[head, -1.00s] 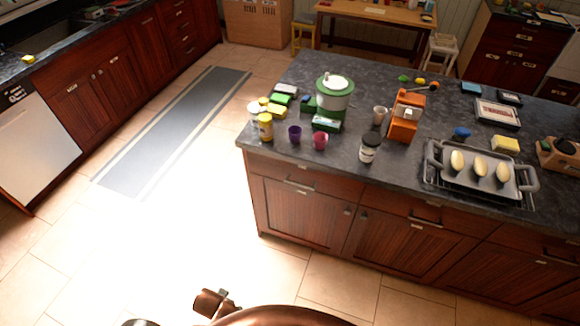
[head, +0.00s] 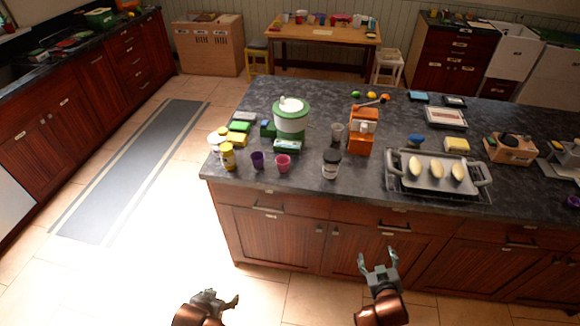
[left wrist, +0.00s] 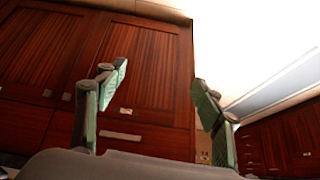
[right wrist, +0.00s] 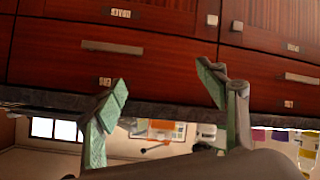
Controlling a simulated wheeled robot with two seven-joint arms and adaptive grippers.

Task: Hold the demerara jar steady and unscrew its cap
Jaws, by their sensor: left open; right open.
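A jar with a dark cap (head: 331,163) and a pale label stands upright near the front edge of the island counter in the head view. It looks like the demerara jar, but its label is too small to read. Its cap is on. My left gripper (head: 222,297) is open and empty, low in front of the island and left of the jar. My right gripper (head: 378,262) is open and empty in front of the cabinet doors, below and slightly right of the jar. The wrist views show both pairs of fingers spread with nothing between them.
A yellow jar (head: 228,157), a purple cup (head: 257,160) and a pink cup (head: 283,163) stand left of the jar. An orange appliance (head: 362,131) is behind it to the right. A grey tray (head: 409,180) sits further right. The island's front edge lies between grippers and jar.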

